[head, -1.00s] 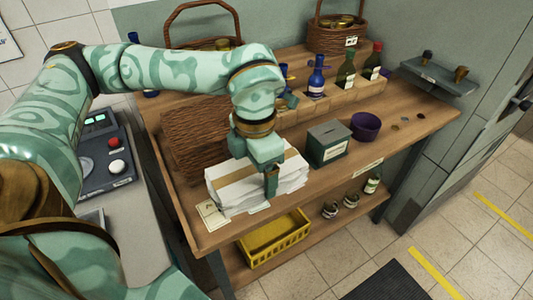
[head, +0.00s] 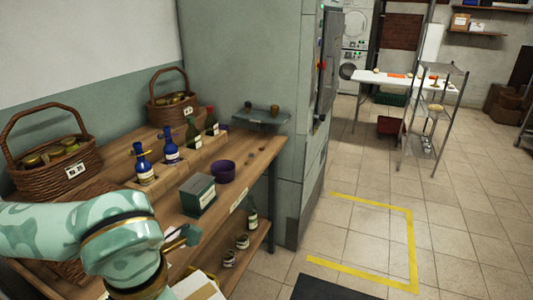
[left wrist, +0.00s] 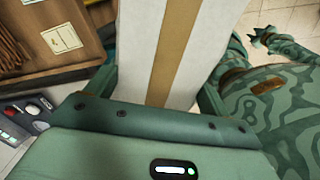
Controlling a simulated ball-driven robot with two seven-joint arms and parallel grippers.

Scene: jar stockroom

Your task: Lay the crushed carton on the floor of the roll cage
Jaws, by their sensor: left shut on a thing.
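The crushed carton is a white, flattened piece with a brown tape stripe (left wrist: 176,45) in the left wrist view. My left gripper (left wrist: 158,95) is shut on it, with a finger on each side. In the head view only a corner of the carton (head: 200,287) shows at the bottom edge, below my left wrist, and the fingertips are hidden. A small dark green claw shape (left wrist: 262,38) at the upper right of the left wrist view looks like my right gripper; its jaws are too small to read. I cannot make out the roll cage for certain.
The wooden table (head: 262,160) on the left holds baskets, bottles, a green box (head: 197,194) and a purple bowl (head: 223,171). A grey cabinet (head: 255,75) stands behind. Yellow tape (head: 411,250) marks clear tiled floor. A metal rack (head: 437,110) and white table (head: 400,82) stand farther back.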

